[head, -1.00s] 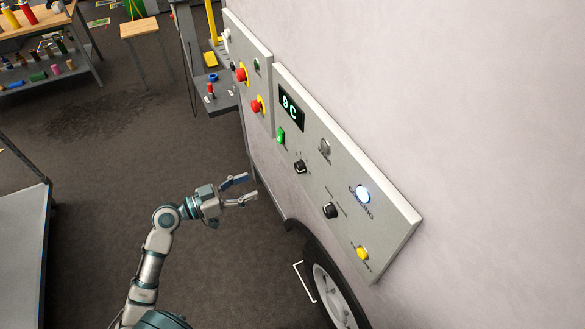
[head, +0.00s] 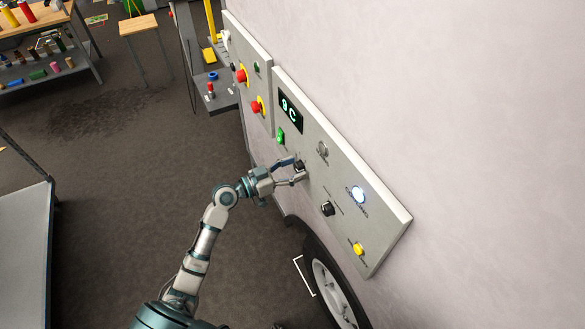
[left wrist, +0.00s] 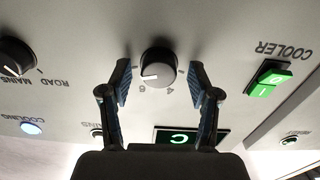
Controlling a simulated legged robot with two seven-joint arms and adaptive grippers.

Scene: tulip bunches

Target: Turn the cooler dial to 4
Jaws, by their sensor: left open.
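The cooler dial is a black round knob (left wrist: 158,66) with a white pointer, on the grey control panel (head: 375,225). In the left wrist view, which shows the panel upside down, the pointer slants to the lower left, towards a numeral that looks like a 6; the 4 is at lower right. In the head view the dial (head: 299,165) is partly hidden by the fingers. My left gripper (head: 301,171) is open at the panel, its blue-padded fingers (left wrist: 160,88) on either side of the dial. Contact cannot be told. My right gripper is out of view.
A green cooler switch (left wrist: 268,82) and a display (head: 290,112) reading 9 C are close to the dial. A second black knob (head: 327,209), a lit cooling lamp (head: 358,194) and a yellow button (head: 359,249) lie along the panel. A wheel (head: 330,285) is below.

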